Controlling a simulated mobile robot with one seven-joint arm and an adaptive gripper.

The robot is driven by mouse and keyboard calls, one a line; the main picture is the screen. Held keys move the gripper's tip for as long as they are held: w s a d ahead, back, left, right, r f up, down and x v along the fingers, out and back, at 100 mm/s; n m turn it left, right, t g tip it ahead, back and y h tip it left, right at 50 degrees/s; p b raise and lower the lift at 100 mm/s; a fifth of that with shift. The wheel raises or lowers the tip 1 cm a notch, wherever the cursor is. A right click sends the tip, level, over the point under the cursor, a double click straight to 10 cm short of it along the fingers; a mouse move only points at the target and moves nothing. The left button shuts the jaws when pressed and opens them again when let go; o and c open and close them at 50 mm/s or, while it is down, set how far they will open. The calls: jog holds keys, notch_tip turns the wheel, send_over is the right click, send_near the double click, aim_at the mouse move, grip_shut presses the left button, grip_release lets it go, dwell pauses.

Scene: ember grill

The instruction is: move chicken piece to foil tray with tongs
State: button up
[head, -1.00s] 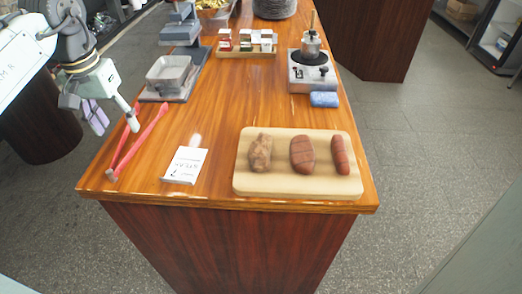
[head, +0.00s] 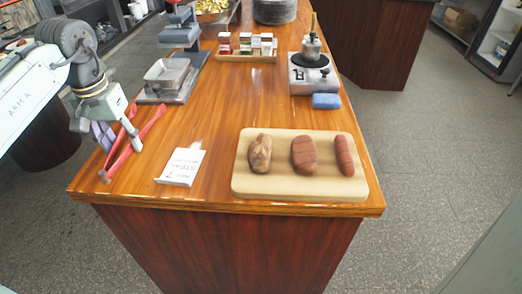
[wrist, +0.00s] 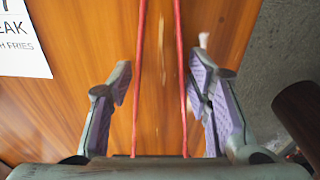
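The red tongs (head: 150,122) lie on the left side of the wooden counter, arms spread in a V. My gripper (head: 120,138) is open over them. In the wrist view, both red arms run between its purple-padded fingers (wrist: 164,80), with gaps on either side. A light brown, lumpy piece, which looks like the chicken piece (head: 260,153), lies at the left of the cutting board (head: 300,188). A shallow grey metal tray (head: 167,72), perhaps the foil tray, sits on a scale-like stand farther back.
A grill-marked steak (head: 304,155) and a sausage (head: 344,155) share the board. A white menu card (head: 181,166) lies between tongs and board. A small burner (head: 312,74), blue cloth (head: 326,101) and spice rack (head: 247,46) stand behind. The counter's middle is clear.

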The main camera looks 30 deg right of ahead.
jog(key=c, duration=0.4)
jog(key=shift+o, duration=0.2)
notch_tip(320, 180, up, 12)
jog(key=p, duration=0.3)
jog(key=shift+p, duration=0.4)
